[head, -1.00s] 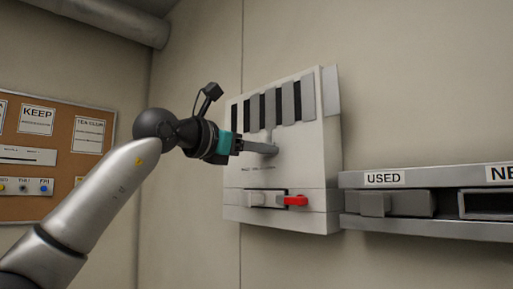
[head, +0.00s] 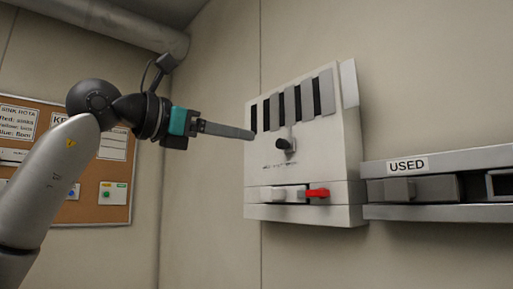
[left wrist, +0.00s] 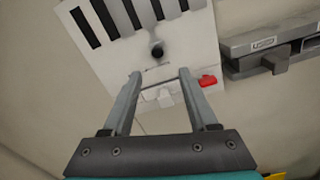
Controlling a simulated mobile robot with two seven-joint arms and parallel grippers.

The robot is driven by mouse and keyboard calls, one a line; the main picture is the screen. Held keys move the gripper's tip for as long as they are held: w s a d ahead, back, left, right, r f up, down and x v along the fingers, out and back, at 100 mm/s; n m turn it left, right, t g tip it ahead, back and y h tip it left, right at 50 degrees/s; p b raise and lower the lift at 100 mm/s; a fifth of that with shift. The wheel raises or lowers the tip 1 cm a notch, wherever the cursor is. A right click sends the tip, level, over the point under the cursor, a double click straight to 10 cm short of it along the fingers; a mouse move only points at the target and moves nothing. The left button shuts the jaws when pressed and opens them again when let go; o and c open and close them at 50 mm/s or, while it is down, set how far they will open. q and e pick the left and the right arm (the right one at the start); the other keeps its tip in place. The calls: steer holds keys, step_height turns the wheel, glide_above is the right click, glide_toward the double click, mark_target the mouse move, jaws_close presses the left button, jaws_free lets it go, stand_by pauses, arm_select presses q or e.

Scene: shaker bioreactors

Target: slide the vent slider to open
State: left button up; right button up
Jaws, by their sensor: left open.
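The white vent panel (head: 330,155) hangs on the wall, and it also fills the top of the left wrist view (left wrist: 190,50). Its upper part shows grey slats (head: 326,92) alternating with dark gaps. Below the slats a dark round knob (head: 286,144) sticks out at the end of a short grey stem; it shows in the left wrist view (left wrist: 157,49) beyond the fingertips. My left gripper (head: 252,135) is open and empty, to the left of the knob and apart from it. In the left wrist view its fingers (left wrist: 160,74) are spread wide. My right gripper is not in view.
A red tab (head: 317,193) and a light block (head: 285,194) sit on the panel's lower ledge. A grey rack labelled USED (head: 410,187) stands close on the right. A cork board (head: 92,207) hangs at the left, behind my arm.

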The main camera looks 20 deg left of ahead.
arm_select(q)
steer(key=shift+v, duration=1.6)
